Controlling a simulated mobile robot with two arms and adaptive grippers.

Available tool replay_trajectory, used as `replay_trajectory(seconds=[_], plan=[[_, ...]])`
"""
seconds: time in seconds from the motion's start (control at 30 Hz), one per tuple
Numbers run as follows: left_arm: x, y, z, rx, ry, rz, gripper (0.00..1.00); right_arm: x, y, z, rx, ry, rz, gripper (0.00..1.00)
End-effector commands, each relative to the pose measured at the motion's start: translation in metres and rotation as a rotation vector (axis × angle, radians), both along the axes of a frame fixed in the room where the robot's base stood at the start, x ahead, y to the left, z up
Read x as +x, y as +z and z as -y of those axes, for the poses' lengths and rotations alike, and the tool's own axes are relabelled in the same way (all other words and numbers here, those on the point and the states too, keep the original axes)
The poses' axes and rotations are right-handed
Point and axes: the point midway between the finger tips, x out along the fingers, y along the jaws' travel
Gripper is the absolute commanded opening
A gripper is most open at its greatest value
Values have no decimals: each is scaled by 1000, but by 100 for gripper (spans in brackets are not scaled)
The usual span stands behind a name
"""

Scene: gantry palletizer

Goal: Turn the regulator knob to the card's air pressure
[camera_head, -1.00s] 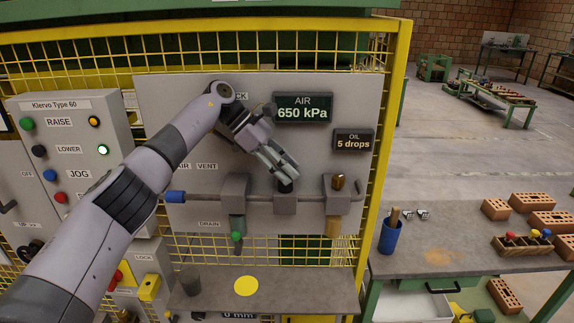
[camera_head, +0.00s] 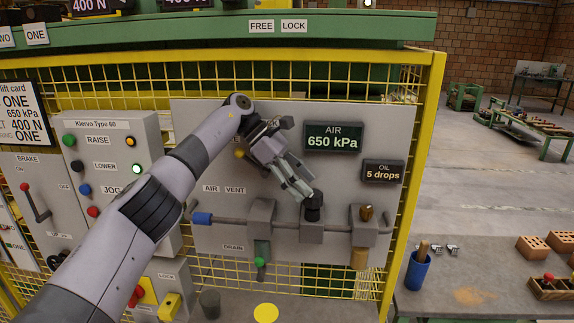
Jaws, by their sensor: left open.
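The black regulator knob (camera_head: 313,206) stands on top of the grey regulator body (camera_head: 312,232) in the middle of the air line. My left gripper (camera_head: 306,196) is open, with its fingertips at the knob; I cannot tell whether they touch it. The air display (camera_head: 333,142) above right reads 650 kPa. The lift card (camera_head: 20,108) at the left edge is partly cut off; it shows 650 kPa among its lines. My right gripper is not in view.
A blue air-vent handle (camera_head: 202,219) is further left. The Klervo control box (camera_head: 113,152) stands behind my arm. A bench with a blue cup (camera_head: 418,272) is right.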

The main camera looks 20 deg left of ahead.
Motion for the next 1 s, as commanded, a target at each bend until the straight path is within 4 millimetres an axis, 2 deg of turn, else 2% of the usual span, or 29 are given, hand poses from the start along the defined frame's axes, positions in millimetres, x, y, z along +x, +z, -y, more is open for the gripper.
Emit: replay_trajectory(seconds=[0.1, 0.23, 0.53, 1.0], plan=[[-2, 24, -22, -3, 6, 2, 59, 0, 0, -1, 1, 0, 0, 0], [-5, 40, -39, -2, 4, 2, 59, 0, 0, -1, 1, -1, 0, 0], [-7, 52, -51, 0, 1, 1, 59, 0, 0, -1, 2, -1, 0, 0], [-8, 53, -53, 0, 1, 1, 59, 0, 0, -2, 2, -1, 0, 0]])
